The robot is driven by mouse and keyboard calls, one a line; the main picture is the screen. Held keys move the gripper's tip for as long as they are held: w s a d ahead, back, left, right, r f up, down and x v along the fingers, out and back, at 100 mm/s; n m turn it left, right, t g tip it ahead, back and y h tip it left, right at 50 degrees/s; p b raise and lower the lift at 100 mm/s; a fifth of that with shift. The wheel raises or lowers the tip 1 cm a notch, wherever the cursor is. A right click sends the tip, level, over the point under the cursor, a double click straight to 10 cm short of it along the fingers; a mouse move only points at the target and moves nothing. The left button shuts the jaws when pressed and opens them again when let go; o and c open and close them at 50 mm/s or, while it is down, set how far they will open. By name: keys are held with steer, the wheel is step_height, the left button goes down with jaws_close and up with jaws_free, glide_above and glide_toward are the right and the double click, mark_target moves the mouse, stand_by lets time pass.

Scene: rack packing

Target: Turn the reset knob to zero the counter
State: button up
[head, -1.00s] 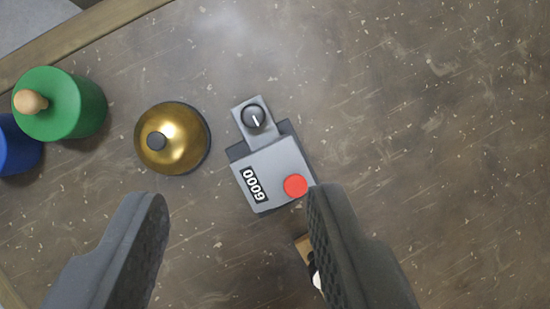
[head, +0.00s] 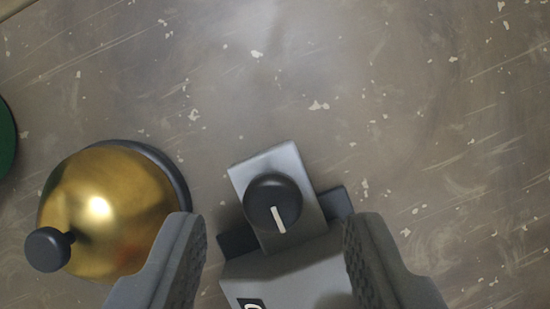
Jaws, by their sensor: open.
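The reset knob (head: 272,202) is a round black knob with a white pointer line, on a light grey bracket at the back of the counter. The grey counter (head: 290,272) shows only in part at the bottom; its number window is mostly cut off and its red button is out of view. My gripper (head: 275,232) is open, one finger on each side of the knob in the picture. Neither finger appears to touch the knob. How far the fingertips are above it is hard to tell.
A brass bell (head: 108,210) with a black button stands close to the left finger. A green object (head: 6,140) shows at the left edge. The worn brown-grey tabletop (head: 400,100) is clear behind and to the right.

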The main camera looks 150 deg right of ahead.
mark_target(273, 202)
steer(key=shift+x, duration=1.1)
